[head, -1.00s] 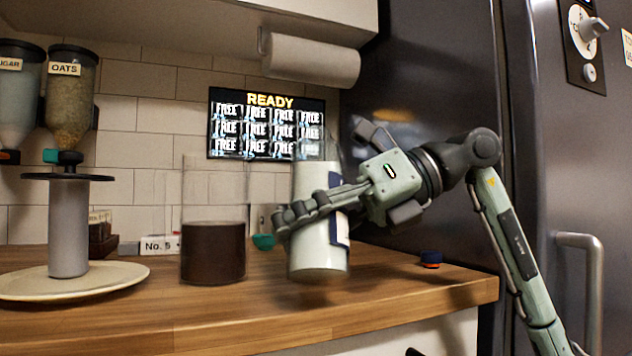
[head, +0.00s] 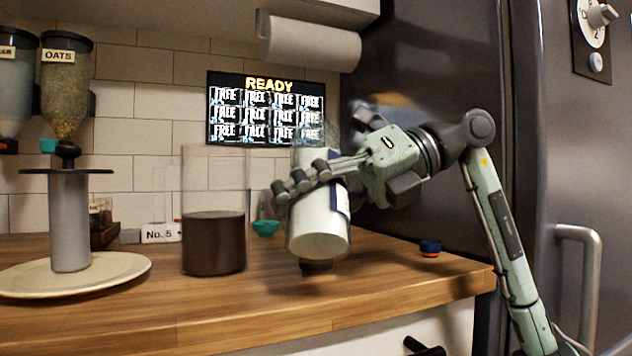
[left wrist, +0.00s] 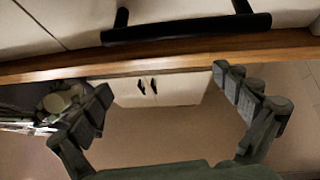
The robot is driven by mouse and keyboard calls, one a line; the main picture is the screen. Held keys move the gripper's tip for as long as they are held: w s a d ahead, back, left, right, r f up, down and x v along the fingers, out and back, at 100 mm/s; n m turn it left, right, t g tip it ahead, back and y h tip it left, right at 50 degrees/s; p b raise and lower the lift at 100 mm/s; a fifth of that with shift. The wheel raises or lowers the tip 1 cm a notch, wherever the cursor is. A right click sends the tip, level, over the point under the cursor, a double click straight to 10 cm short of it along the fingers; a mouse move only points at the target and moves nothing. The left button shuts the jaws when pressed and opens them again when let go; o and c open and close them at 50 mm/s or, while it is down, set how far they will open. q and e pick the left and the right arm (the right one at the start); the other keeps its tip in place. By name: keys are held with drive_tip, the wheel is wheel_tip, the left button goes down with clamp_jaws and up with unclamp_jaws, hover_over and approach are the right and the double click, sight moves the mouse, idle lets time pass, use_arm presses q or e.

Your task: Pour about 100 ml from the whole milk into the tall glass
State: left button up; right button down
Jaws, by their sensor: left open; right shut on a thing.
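A white bottle with a dark blue label (head: 318,228), apparently the whole milk, is held above the counter by my right gripper (head: 305,180). The gripper is shut around its side, and the bottle is tilted with its base towards the camera. Its top is blurred behind the gripper. The tall clear glass (head: 213,243) stands upright to the left, its lower part holding dark brown liquid. The bottle is apart from the glass. My left gripper (left wrist: 163,85) shows only in the left wrist view, open and empty, near the counter's front edge.
A small dark object (head: 316,265) sits below the bottle. A teal bowl (head: 265,228) is behind. A plate (head: 120,275) bearing a grey cylinder (head: 70,225) stands left. The front counter is clear.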

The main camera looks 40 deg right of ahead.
use_arm(q)
drive_tip(key=shift+w+d+f+g+p, duration=0.2)
drive_tip(key=shift+w+f+g+p, duration=0.1)
drive_tip(key=shift+f+g, duration=0.15)
use_arm(e)
drive_tip(key=shift+s+a+r+m, duration=0.2)
drive_tip(key=shift+r+m, duration=0.1)
drive_tip(key=shift+r, duration=0.1)
use_arm(q)
drive_tip(key=shift+d+f+g+y, duration=0.15)
drive_tip(key=shift+f+g+y, duration=0.15)
drive_tip(key=shift+f, duration=0.2)
use_arm(e)
drive_tip(key=shift+s+r+g, duration=0.15)
drive_tip(key=shift+r+g, duration=0.05)
drive_tip(key=shift+g, duration=0.1)
use_arm(q)
drive_tip(key=shift+w+d+f+g+p, duration=0.1)
drive_tip(key=shift+w+f+g+p, duration=0.05)
drive_tip(key=shift+f+g+p, duration=0.15)
use_arm(e)
drive_tip(key=shift+s+a+r+m+y, duration=0.2)
drive_tip(key=shift+r+m+y, duration=0.05)
drive_tip(key=shift+m+y, duration=0.15)
